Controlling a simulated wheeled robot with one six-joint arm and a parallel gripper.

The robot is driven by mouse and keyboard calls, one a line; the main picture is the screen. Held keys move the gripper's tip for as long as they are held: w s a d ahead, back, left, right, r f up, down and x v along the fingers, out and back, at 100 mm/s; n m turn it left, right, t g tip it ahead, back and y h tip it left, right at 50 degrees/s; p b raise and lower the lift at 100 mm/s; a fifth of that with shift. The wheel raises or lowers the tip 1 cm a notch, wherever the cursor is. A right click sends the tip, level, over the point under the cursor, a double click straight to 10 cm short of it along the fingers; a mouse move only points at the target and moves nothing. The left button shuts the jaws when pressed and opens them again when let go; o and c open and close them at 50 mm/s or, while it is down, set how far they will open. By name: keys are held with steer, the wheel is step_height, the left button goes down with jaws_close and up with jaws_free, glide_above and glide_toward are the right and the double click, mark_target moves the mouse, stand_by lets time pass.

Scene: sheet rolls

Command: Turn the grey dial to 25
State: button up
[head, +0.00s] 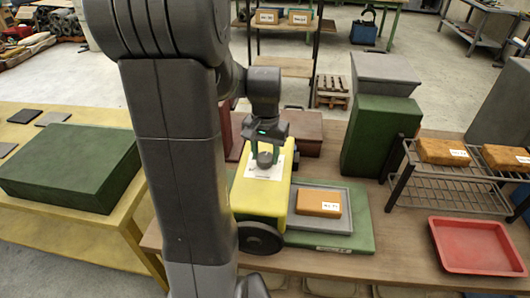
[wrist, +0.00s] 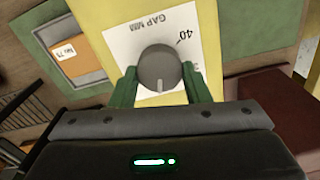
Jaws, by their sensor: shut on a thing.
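The grey dial (head: 265,160) sits on a white scale plate on top of the yellow machine (head: 250,195). In the wrist view the round dial (wrist: 160,66) has a pale line on its rim, pointing toward the bottom of the picture. The scale plate (wrist: 122,44) reads "GAP MM" and "40" at the dial's upper right. Another number to the right is partly hidden by a finger. My gripper (wrist: 160,78) has its green fingers on either side of the dial, shut on it. The gripper (head: 266,148) comes down from above in the head view.
A grey tray (head: 338,224) with an orange labelled block (head: 318,202) lies on a green board right of the machine. A green box (head: 380,135), a wire rack (head: 420,178) and a red tray (head: 480,246) stand farther right. A large green case (head: 70,165) lies on the left table.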

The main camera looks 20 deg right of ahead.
mark_target(266, 156)
steer(key=m, duration=0.4)
steer(key=shift+m, duration=0.3)
steer(key=m, duration=0.4)
steer(key=shift+s+d, duration=0.1)
steer(key=shift+r+m, duration=0.1)
steer(key=shift+m, duration=0.2)
steer(key=o, duration=1)
step_height(266, 156, up, 14)
steer(key=shift+b, duration=0.35)
